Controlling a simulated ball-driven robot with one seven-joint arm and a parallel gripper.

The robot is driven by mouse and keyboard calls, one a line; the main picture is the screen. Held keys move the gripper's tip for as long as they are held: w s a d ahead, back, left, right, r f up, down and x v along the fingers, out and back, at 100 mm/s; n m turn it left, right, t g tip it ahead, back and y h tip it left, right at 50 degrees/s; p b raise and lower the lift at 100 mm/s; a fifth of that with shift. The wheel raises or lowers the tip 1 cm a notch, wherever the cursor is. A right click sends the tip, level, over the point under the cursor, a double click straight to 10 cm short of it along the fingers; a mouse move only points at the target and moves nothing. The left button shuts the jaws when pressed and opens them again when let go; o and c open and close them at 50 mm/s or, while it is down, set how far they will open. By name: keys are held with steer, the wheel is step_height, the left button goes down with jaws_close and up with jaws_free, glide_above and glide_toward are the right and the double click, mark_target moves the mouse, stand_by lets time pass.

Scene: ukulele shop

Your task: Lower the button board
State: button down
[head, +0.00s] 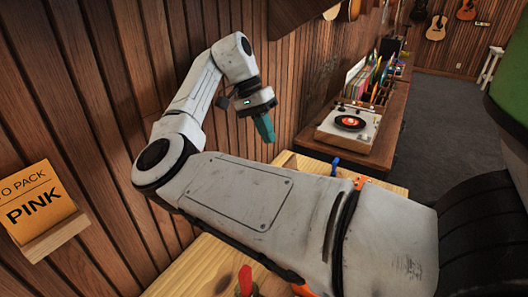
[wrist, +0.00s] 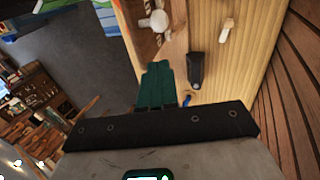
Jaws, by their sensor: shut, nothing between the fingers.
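I cannot pick out a button board for sure in either view. My gripper (head: 264,128) has teal fingers, hangs beside the plank wall and points down. Its fingers (wrist: 158,84) are together and empty in the wrist view. Beyond them in that view is a pale wooden table (wrist: 255,40). On it are a dark oblong item (wrist: 196,68), a white knob-like item (wrist: 157,21) and a small white piece (wrist: 226,30). The gripper appears apart from them. My arm hides much of the table (head: 195,270) in the head view.
A yellow card reading "PINK" (head: 38,198) stands on a small wall ledge (head: 55,238) at left. A blue item (head: 336,164) and a red item (head: 245,280) show around my arm. A turntable (head: 348,122) sits on the cabinet behind. Grey floor (head: 450,115) is clear.

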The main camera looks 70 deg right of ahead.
steer(key=p+x, duration=0.2)
steer(key=x, duration=0.7)
steer(key=shift+s+f, duration=0.15)
steer(key=shift+f, duration=0.15)
